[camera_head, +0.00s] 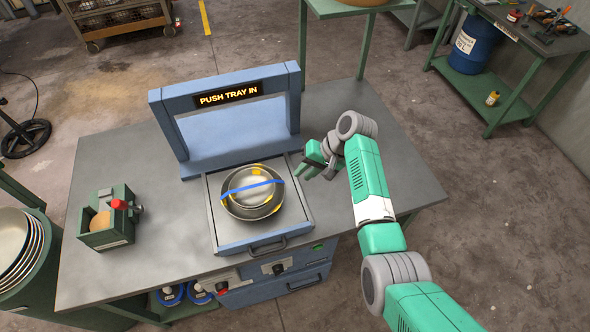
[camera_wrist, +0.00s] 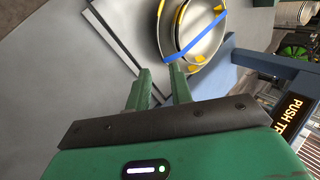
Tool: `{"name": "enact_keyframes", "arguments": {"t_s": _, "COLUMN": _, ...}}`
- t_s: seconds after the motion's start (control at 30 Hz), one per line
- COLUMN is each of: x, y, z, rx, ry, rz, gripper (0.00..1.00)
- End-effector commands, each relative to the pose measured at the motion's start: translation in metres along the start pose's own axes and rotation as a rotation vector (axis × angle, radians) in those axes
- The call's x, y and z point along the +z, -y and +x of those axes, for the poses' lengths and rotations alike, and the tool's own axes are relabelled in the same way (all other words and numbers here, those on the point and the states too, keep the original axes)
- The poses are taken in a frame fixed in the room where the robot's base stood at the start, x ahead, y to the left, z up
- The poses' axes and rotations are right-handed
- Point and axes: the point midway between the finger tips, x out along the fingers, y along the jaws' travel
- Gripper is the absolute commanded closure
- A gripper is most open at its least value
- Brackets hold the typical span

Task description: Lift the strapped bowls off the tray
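The strapped bowls (camera_head: 262,205) are a nested metal stack with a blue strap across the top and yellow patches at the rim. They sit on the grey tray (camera_head: 222,233), which is pulled out in front of the blue frame. My gripper (camera_head: 310,166) is just right of the bowls and above the tray's right edge, not touching them as far as I can see. In the wrist view my gripper (camera_wrist: 160,82) has its two green fingers apart with nothing between them. The bowls (camera_wrist: 200,42) show beyond the fingertips there, with the blue strap facing me.
The blue frame (camera_head: 165,110) with a lit "PUSH TRAY IN" sign stands behind the tray. A green box (camera_head: 108,228) with a red knob sits on the table at left. The table (camera_head: 170,225) is clear between box and tray. Stacked bowls (camera_head: 15,245) stand at far left.

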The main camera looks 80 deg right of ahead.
Motion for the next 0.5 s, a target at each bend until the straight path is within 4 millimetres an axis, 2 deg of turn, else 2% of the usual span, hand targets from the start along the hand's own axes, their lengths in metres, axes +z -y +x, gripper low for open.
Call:
{"name": "enact_keyframes", "arguments": {"t_s": 0.27, "x": 0.0, "y": 0.0, "z": 0.01, "rx": 0.001, "ry": -0.002, "rz": -0.004, "gripper": 0.78}}
{"name": "enact_keyframes", "arguments": {"t_s": 0.5, "x": -0.001, "y": -0.002, "z": 0.04, "rx": 0.002, "ry": -0.003, "rz": -0.005, "gripper": 0.78}}
